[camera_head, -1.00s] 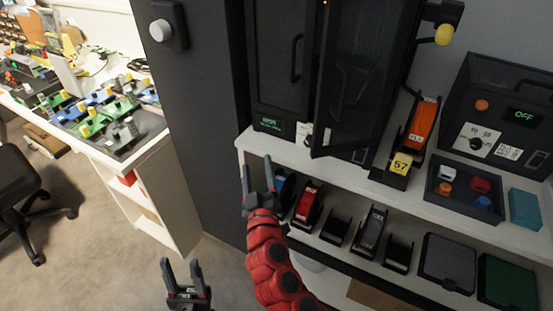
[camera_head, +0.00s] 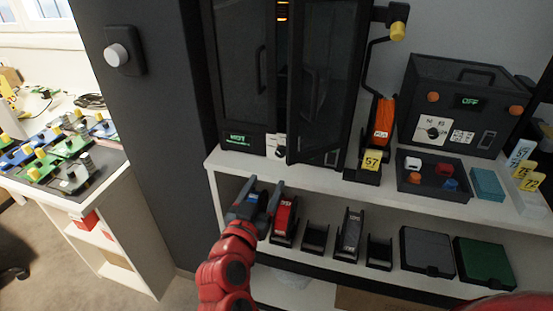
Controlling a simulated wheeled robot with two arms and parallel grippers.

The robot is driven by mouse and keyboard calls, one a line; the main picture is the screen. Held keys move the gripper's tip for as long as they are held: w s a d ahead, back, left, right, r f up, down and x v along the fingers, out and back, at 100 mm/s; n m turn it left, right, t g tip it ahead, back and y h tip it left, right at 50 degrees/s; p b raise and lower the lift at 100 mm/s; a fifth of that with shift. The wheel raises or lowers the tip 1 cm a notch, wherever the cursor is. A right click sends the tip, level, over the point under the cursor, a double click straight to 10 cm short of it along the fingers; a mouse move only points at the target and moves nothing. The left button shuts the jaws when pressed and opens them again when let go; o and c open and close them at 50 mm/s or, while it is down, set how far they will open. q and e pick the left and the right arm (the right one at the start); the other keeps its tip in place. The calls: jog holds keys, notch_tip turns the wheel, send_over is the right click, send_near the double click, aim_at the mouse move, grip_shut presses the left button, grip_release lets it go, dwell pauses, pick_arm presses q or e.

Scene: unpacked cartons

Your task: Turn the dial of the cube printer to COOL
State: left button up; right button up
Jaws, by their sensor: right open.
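A tall black cabinet (camera_head: 232,70), which looks like the cube printer, stands on the white shelf unit. A small green-lit display (camera_head: 238,139) is on its lower front, too small to read surely. A pale dial (camera_head: 279,146) sits right of the display, partly hidden by the edge of the ajar dark door (camera_head: 325,90); its setting cannot be read. My right gripper (camera_head: 264,188) is open and empty, below the dial and in front of the shelf edge. My left gripper is out of view.
A black box (camera_head: 460,85) with a dial and an OFF display stands at right. An orange device (camera_head: 382,122), a dark tray (camera_head: 434,188) of colored pieces and a teal block (camera_head: 487,184) share the shelf. Several holders fill the lower shelf. A wall knob (camera_head: 117,54) is at left.

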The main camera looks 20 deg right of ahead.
aim_at(280, 154)
jog(key=p+x, duration=0.1)
jog(key=x, duration=0.9)
jog(key=shift+w+d, duration=0.15)
grip_shut()
